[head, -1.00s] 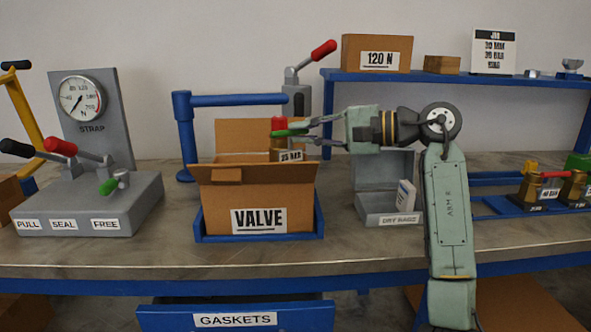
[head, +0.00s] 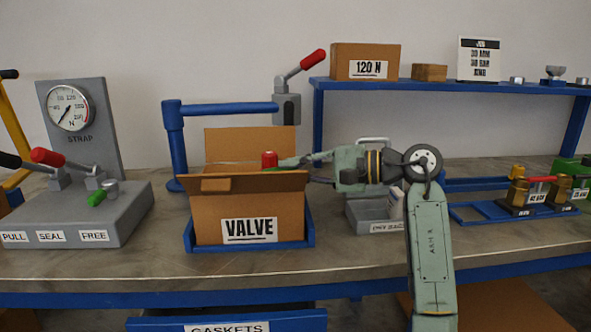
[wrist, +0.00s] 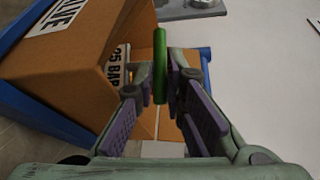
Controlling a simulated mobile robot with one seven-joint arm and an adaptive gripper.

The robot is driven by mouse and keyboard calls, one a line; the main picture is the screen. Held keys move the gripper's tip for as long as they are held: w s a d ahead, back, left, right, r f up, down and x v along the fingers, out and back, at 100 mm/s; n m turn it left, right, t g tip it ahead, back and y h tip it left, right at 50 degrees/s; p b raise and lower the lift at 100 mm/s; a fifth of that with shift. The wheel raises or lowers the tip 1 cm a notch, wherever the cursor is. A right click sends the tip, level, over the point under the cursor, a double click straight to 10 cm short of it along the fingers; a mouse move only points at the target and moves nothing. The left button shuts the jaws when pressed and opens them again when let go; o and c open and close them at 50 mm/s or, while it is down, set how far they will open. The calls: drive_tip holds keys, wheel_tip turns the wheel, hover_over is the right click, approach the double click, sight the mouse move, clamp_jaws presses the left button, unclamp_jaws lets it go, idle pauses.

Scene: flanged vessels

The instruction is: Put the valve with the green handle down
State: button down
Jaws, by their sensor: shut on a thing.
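The valve shows in the head view as a red cap (head: 269,159) with a bit of its green handle (head: 272,169) just below. Its body is hidden behind the front wall of the open cardboard box (head: 250,205) labelled VALVE. My gripper (head: 290,163) reaches in from the right at the box's rim, shut on the valve's green handle. In the wrist view the green handle (wrist: 160,65) stands between the fingertips, and a "25 BAR" label (wrist: 118,65) shows beside it. I cannot tell whether the valve touches the box floor.
The box sits in a blue tray (head: 250,247). A blue post with an arm (head: 220,108) and a red-handled lever (head: 288,100) stand behind it. A gauge stand (head: 82,200) is at left.

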drive_tip(key=shift+f+b, duration=0.3)
drive_tip(key=shift+b, duration=0.1)
drive_tip(key=c, duration=1.7)
unclamp_jaws()
drive_tip(key=shift+f, duration=0.1)
drive_tip(key=shift+o, duration=0.2)
drive_tip(key=r+v, duration=0.1)
drive_tip(key=v, duration=1.1)
drive_tip(key=shift+r+b, duration=0.15)
drive_tip(key=shift+b, duration=0.2)
